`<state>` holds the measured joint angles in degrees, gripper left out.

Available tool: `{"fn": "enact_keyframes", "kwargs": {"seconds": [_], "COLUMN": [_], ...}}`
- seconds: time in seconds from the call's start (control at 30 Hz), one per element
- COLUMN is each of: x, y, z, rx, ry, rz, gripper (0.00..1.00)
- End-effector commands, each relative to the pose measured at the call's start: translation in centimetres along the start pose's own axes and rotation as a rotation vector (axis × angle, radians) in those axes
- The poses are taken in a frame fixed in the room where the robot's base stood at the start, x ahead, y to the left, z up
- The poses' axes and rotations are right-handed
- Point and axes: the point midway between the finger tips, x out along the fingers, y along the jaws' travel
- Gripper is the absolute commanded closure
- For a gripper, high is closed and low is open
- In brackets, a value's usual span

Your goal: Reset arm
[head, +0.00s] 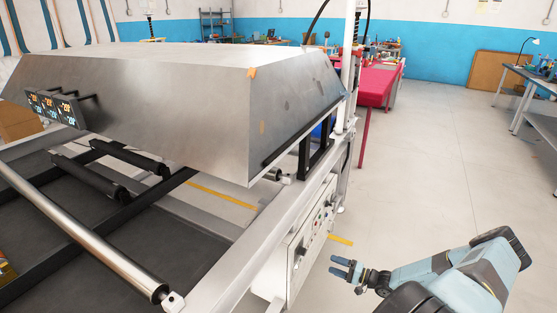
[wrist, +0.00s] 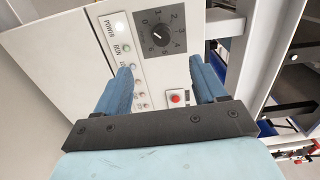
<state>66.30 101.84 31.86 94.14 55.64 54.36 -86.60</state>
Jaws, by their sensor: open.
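My arm (head: 455,275) reaches in from the lower right in the head view. My gripper (head: 337,266) is at its left end, beside the control panel, with open floor below it. In the wrist view my gripper (wrist: 160,82) shows two blue fingers spread apart with nothing between them. Beyond the fingers is the white control panel (wrist: 75,45), which has a dial (wrist: 160,35), a column of small buttons and a red button (wrist: 176,98). I cannot tell whether the fingers touch the panel; they appear apart from it.
A large machine with a metal hood (head: 190,100) and a steel roller (head: 80,235) fills the left. Its panel (head: 310,240) faces my arm. A red table (head: 375,85) stands behind, and a workbench (head: 530,85) is at the far right. The floor (head: 440,150) between is clear.

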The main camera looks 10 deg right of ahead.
Motion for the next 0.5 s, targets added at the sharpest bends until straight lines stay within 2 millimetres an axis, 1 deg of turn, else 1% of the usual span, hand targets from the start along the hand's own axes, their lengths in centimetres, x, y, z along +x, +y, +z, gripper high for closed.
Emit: {"fn": "enact_keyframes", "kwargs": {"seconds": [0.17,0.5], "x": [-0.2,-0.5], "y": [-2.2,-9.2], "z": [-0.5,-1.4], "rx": [-0.016,-0.054], "ry": [-0.071,-0.284], "rz": [0.043,0.197], "gripper": [0.29,0.29]}}
